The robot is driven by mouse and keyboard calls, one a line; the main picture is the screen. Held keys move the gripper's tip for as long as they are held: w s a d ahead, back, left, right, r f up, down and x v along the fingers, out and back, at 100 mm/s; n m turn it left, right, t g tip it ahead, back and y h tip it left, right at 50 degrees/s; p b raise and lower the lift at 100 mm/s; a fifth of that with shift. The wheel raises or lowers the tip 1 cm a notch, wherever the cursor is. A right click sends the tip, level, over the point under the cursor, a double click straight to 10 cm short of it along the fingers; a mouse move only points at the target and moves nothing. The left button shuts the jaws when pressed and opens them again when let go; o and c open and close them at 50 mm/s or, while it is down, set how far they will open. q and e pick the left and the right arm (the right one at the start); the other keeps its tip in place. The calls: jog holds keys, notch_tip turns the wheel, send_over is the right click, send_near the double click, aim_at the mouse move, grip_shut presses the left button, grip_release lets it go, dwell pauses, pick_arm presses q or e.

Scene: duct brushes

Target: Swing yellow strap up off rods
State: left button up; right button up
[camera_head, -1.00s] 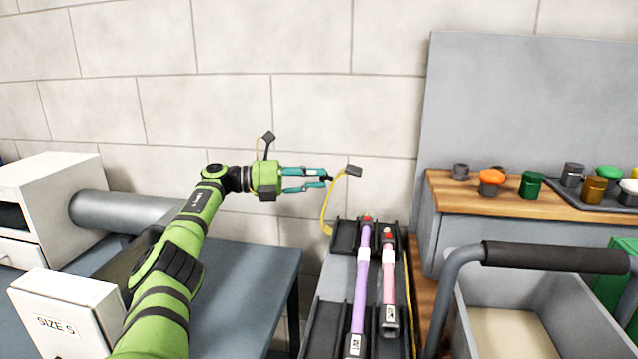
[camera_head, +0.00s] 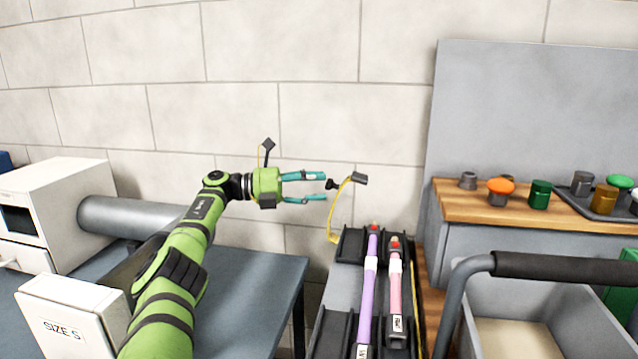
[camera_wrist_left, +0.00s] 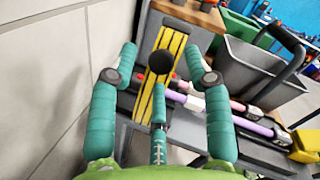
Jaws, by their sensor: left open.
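The yellow strap (camera_head: 341,207) stands up in a curve from the rear left of the rod rack, with a dark tab (camera_head: 360,178) at its upper end. It is clear of the purple rod (camera_head: 369,285) and the pink rod (camera_head: 395,290), which lie side by side in the rack. A black knob (camera_head: 332,184) sits beside the strap's upper part. My left gripper (camera_head: 326,187) is open and empty just left of this knob. In the left wrist view, the knob (camera_wrist_left: 161,62) shows between the spread fingertips, with a yellow band (camera_wrist_left: 165,42) behind it. My right gripper is not in view.
The black and grey rack (camera_head: 333,292) stands between the left table (camera_head: 245,285) and a grey bin (camera_head: 560,300) with a dark handle. A wooden bench (camera_head: 470,203) with several coloured caps is at the right. The block wall is close behind.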

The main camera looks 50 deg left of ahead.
pick_arm(q)
jog(key=v, duration=0.6)
jog(key=shift+s, duration=0.2)
jog(key=shift+a+r, duration=0.1)
